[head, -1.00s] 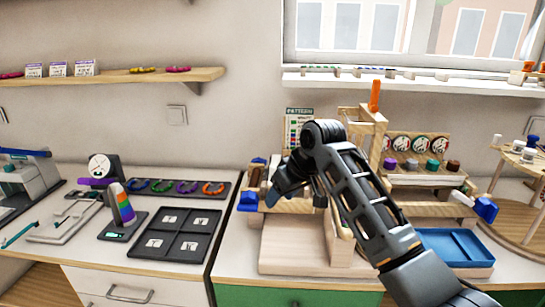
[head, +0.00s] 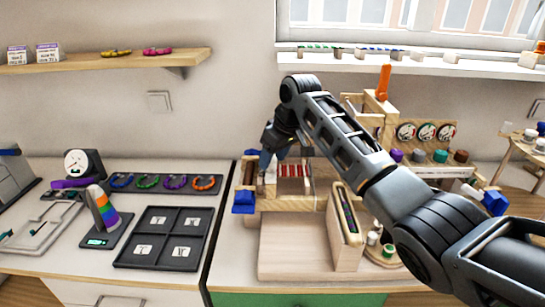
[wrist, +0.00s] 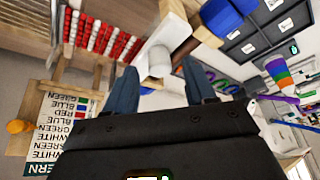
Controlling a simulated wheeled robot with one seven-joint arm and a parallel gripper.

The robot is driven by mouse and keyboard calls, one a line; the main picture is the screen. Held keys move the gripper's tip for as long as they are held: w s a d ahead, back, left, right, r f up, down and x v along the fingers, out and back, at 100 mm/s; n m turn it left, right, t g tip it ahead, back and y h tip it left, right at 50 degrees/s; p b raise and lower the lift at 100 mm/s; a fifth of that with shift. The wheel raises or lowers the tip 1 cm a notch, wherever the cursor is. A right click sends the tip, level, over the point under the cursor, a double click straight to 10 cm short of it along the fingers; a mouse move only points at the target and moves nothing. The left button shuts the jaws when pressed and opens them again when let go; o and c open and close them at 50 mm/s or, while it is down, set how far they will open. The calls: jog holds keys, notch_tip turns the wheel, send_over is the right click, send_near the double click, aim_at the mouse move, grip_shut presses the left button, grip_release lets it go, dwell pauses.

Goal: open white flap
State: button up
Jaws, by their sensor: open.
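The white flap (wrist: 165,38) shows at the top middle of the wrist view, with a pale round knob (wrist: 160,62) on it. In the head view a small white part (head: 271,172) of it seems to show below my gripper. My gripper (head: 268,158) is open, pointing down at the left side of the wooden bead machine (head: 305,203). In the wrist view the knob lies between the two blue-grey fingertips of my gripper (wrist: 161,72). I cannot tell if either finger touches it.
Rows of red and white beads (wrist: 100,32) lie beside the flap. A blue block (head: 243,203) is at the machine's left front. A pattern card (wrist: 60,130) stands close to my gripper. A black divided tray (head: 168,238) is on the left counter. My forearm hides part of the machine's right side.

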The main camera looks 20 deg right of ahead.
jog(key=shift+w+f, duration=0.15)
jog(key=shift+f, duration=0.4)
jog(key=shift+a, duration=0.1)
grip_shut()
